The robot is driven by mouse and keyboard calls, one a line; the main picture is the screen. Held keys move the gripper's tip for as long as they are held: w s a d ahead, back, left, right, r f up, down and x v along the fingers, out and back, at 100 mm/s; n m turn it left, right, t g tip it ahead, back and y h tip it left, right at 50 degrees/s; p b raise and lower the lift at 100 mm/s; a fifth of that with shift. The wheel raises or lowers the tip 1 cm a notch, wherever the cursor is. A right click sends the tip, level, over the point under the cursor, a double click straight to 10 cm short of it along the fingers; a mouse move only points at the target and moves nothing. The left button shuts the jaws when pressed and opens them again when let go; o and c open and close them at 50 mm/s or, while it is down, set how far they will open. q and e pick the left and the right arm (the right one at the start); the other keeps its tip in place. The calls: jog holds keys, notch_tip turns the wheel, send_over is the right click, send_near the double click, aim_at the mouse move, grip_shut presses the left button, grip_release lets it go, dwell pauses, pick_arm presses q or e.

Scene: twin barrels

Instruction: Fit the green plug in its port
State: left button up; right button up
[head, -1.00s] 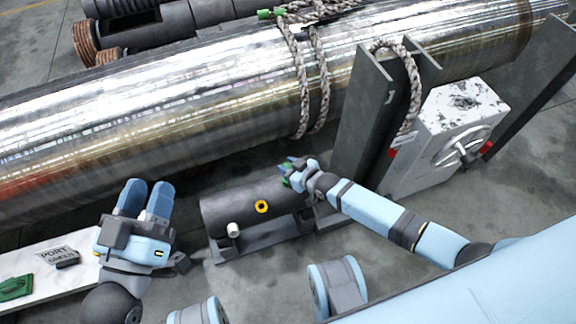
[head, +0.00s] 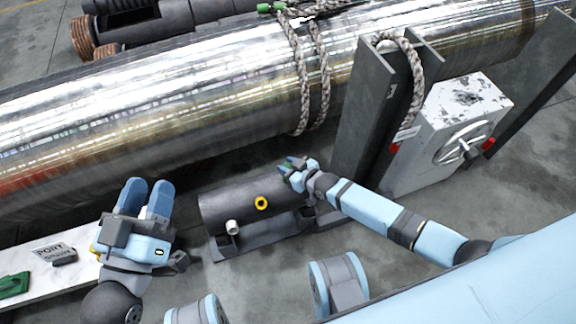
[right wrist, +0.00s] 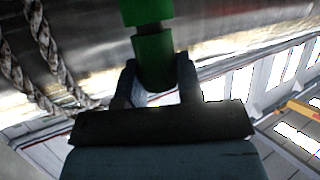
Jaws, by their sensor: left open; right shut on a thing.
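In the right wrist view the green plug (right wrist: 153,60) stands between the fingers of my right gripper (right wrist: 160,78), which is shut on it. In the head view my right gripper (head: 289,169) is above the far right part of a small dark barrel (head: 230,204). The plug shows there only as a small green patch, partly hidden by the fingers. The barrel has a yellow ring (head: 261,203) and a white stub (head: 233,227). I cannot tell which opening is the green plug's port. My left gripper (head: 148,184) is open and empty, left of the barrel.
A large shiny pipe (head: 190,105) with rope loops (head: 300,90) crosses behind. A grey post (head: 365,110) and a white box with a handwheel (head: 455,130) stand at right. A white board (head: 75,272) with a PORT label and a green piece (head: 14,285) lies at lower left.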

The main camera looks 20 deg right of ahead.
pick_arm(q)
jog(key=shift+f, duration=0.3)
pick_arm(e)
jog(key=shift+f, duration=0.35)
jog(key=o, duration=1)
pick_arm(q)
jog(key=shift+w+a+f+g+y+p, duration=0.15)
jog(key=shift+a+f+g+y+p, duration=0.9)
jog(key=shift+p, duration=1.4)
pick_arm(e)
jog(key=shift+v, duration=6.95)
pick_arm(q)
jog(key=shift+d, duration=0.25)
pick_arm(e)
jog(key=shift+s, duration=0.1)
